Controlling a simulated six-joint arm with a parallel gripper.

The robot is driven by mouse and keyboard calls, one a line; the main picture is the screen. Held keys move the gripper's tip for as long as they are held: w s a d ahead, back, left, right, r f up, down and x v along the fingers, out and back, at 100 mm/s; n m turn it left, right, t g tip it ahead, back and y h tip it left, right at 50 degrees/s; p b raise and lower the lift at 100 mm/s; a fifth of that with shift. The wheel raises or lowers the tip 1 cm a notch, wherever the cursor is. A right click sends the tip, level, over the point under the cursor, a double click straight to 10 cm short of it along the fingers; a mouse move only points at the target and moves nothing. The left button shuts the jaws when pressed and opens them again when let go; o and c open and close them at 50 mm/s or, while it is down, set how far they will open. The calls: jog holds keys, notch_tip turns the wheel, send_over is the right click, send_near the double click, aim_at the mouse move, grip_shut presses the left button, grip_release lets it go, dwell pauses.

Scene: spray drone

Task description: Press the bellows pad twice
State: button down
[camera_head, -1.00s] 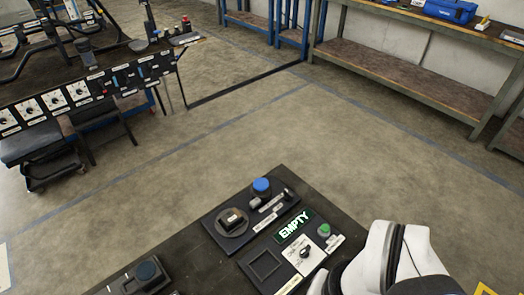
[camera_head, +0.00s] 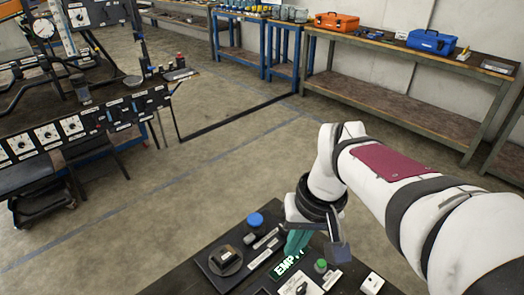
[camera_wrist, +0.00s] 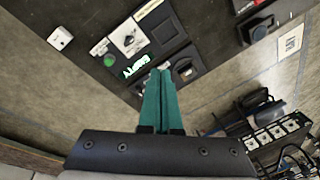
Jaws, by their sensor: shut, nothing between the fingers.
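A dark control board (camera_head: 205,284) stands low in the head view. I cannot tell which part is the bellows pad; the small labels are unreadable. My gripper (camera_head: 292,248) has teal fingers, shut and empty, pointing down over the board and partly covering the sign. In the wrist view, my gripper (camera_wrist: 160,72) ends beside the sign (camera_wrist: 136,66) and partly covers a black part (camera_wrist: 184,70).
A white box with a black button (camera_head: 372,283) is at the board's right. A bench with dials (camera_head: 55,138) stands at the left. Shelves at the back hold an orange case (camera_head: 337,22) and a blue case (camera_head: 431,41). The floor between is clear.

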jog(key=w+a+f+n, duration=0.25)
jog(key=w+n, duration=0.25)
jog(key=w, duration=0.8)
jog(key=n+t, duration=0.1)
jog(key=n, duration=0.2)
send_over(255, 218)
jog(key=s+d, duration=0.3)
notch_tip(255, 218, down, 2)
jog(key=f, duration=0.1)
jog(key=shift+w+a+r, duration=0.2)
jog(key=shift+r, duration=0.1)
jog(key=x, duration=1.3)
jog(key=shift+s+d+f, duration=0.1)
jog(key=shift+s+d, duration=0.05)
jog(key=shift+f, duration=0.45)
